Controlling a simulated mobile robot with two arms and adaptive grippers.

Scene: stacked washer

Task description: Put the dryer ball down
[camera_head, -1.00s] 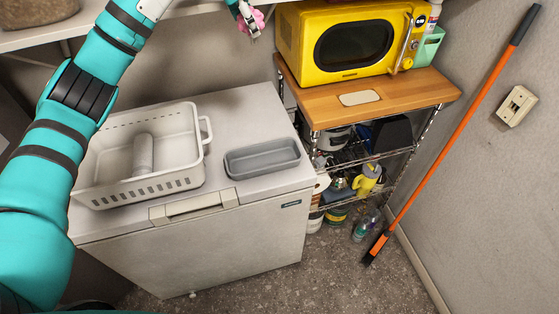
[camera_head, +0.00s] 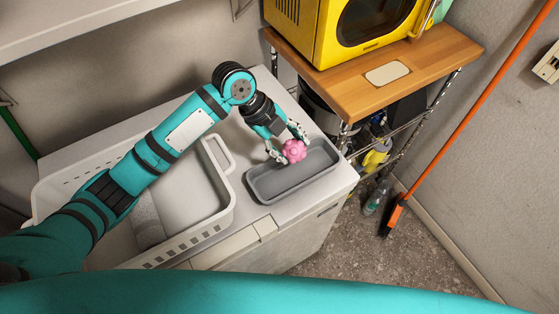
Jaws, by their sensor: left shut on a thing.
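The dryer ball (camera_head: 295,151) is pink and knobbly. My left gripper (camera_head: 289,147) is shut on it, with the arm coming in from the left. The ball is over the grey tray (camera_head: 262,190), near its back wall. I cannot tell whether the ball touches the tray floor. The tray looks otherwise empty and stands on the white chest (camera_head: 290,215). My right gripper is not in view.
A yellow microwave (camera_head: 335,38) sits on a wooden-topped rack (camera_head: 440,60) at right. An orange-handled broom (camera_head: 460,120) leans by the wall.

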